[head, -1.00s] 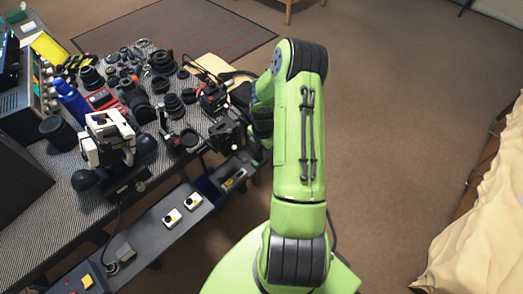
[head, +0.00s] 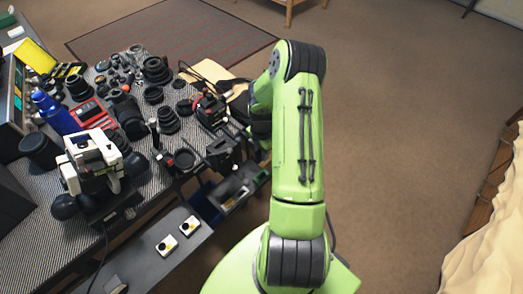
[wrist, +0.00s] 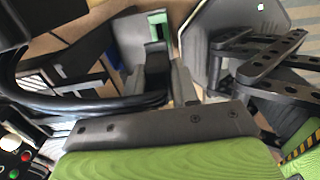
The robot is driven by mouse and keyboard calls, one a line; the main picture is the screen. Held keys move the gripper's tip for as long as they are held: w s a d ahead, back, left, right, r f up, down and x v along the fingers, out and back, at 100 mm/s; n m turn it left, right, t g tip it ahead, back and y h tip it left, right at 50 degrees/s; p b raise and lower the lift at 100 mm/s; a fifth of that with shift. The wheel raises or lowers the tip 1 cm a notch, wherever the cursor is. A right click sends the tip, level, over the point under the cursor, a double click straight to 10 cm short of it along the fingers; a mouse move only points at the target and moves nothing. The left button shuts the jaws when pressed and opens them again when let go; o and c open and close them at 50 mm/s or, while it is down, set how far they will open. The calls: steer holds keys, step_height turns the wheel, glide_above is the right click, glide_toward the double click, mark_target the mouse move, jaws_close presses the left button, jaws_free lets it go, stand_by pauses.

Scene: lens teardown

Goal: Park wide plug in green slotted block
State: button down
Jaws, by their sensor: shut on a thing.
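In the wrist view my gripper (wrist: 160,82) has its two grey fingers closed on a dark block-like piece (wrist: 157,62), which looks like the wide plug. Its lower part and tip are hard to make out. A green piece (wrist: 157,18) with a dark opening shows just beyond the held piece and looks like the green slotted block. I cannot tell whether the plug touches it. In the head view a small green patch (head: 263,177) shows at the bench front beside my arm. My gripper is mostly hidden there behind the arm and dark parts.
The patterned bench top (head: 28,215) is crowded with lenses, a blue bottle (head: 52,112) and a white-and-black device (head: 92,160). A grey front ledge (head: 140,262) carries two small white boxes. In the wrist view a black cable loop (wrist: 60,100) lies left and perforated black bars (wrist: 265,65) right.

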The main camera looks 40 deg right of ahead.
steer(key=shift+f+b, duration=4.7)
steer(key=shift+f, duration=1.3)
steer(key=shift+f+b, duration=0.25)
steer(key=shift+b, duration=0.25)
steer(key=shift+f, duration=0.15)
steer(key=shift+f+b, duration=0.15)
steer(key=shift+b, duration=0.2)
steer(key=shift+f, duration=0.2)
steer(key=c, duration=0.8)
jaws_free()
